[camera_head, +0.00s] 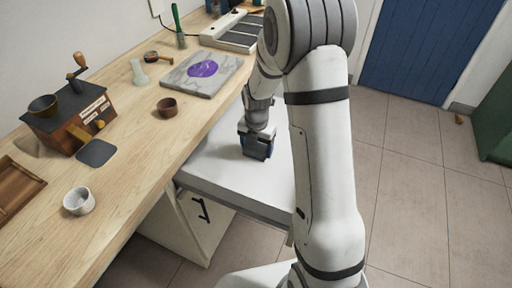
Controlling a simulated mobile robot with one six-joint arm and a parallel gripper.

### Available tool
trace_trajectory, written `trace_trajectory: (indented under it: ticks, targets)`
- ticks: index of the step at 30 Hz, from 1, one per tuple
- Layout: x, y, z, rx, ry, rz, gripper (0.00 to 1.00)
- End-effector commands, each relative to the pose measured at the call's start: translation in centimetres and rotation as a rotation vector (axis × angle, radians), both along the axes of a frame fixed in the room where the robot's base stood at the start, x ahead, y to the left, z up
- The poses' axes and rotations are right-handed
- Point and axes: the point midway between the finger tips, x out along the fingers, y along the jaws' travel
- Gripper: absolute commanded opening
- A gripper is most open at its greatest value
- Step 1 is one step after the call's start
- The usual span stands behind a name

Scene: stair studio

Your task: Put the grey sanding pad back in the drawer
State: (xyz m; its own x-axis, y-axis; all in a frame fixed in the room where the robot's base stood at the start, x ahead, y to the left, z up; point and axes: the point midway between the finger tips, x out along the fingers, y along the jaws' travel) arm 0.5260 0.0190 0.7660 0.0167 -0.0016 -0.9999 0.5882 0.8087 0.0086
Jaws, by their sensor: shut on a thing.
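My gripper (257,142) points down over a white, shallow surface (215,172) beside the wooden counter, which looks like the pulled-out drawer. It is shut on a small dark grey-blue block (260,153), which I take for the grey sanding pad. The fingers hide much of the block. I cannot tell whether the block touches the white surface. My arm covers the right part of that surface.
The wooden counter (120,205) holds a grinder (75,117), a dark flat pad (96,153), a white cup (79,201), a brown cup (167,107) and a marbled board (199,80). A cabinet with a black handle (201,209) stands below. Tiled floor at right is mostly clear.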

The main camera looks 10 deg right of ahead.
Motion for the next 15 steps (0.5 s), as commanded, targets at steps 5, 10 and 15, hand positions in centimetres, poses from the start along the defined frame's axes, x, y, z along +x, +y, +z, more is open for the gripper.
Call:
trace_trajectory:
  ticks: [5,10,15]
  targets:
    - [-0.64,-0.05,-1.33,0.001,0.019,-0.001,0.78]
    - [-0.67,-0.07,-1.42,0.001,0.019,-0.001,0.92]
    - [-0.65,-0.07,-1.47,0.0,0.019,-0.002,0.94]
